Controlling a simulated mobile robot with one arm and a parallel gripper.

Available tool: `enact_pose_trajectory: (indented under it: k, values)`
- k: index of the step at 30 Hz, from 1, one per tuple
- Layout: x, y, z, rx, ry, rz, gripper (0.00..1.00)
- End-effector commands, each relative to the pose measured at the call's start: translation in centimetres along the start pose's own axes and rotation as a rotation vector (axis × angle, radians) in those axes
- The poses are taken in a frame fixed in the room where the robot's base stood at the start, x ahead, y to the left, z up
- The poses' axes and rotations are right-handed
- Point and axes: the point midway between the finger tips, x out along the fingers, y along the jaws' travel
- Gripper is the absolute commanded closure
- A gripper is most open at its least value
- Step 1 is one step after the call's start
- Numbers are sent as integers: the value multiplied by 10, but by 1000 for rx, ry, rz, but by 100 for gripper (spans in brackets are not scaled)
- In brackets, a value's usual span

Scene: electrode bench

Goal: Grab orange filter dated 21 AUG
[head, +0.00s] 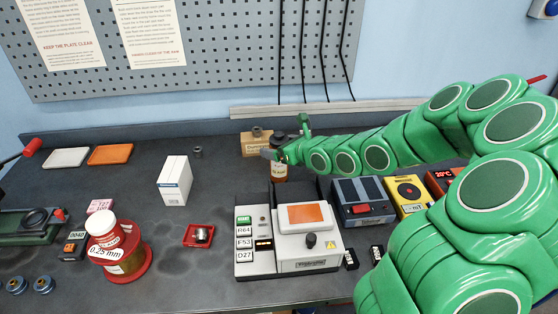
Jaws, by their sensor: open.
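My gripper (279,152) is at the far end of the green arm, at the back middle of the bench, and is open. A small bottle-like item with an orange-brown body and pale label (279,172) stands right at the gripper, partly hidden by it. Its label is too small to read surely, and I cannot tell whether the jaws are around it or touch it. No item clearly reads as an orange filter dated 21 AUG. Other orange things are a flat orange tray (110,154) at the back left and an orange pad (305,214) on a white instrument.
A tan block (254,145) stands just left of the gripper. The white instrument (309,247) stands in front, with blue (361,197) and yellow (407,195) boxes to its right. A white carton (174,181) and a red dish (198,236) stand left; bench between is clear.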

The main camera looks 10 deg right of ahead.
Motion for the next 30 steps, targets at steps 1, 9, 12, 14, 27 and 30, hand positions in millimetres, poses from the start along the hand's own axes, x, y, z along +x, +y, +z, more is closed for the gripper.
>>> enact_pose_trajectory:
  k: [1, 9, 12, 14, 27, 30]
  values:
    - [0, 0, 0, 0, 0, 0, 11]
    - [0, 0, 0, 0, 0, 0, 48]
    - [0, 0, 0, 0, -1, 0, 63]
    - [0, 0, 0, 0, -1, 0, 73]
    - [0, 0, 1, 0, -2, 0, 100]
    - [-1, 0, 2, 0, -2, 0, 100]
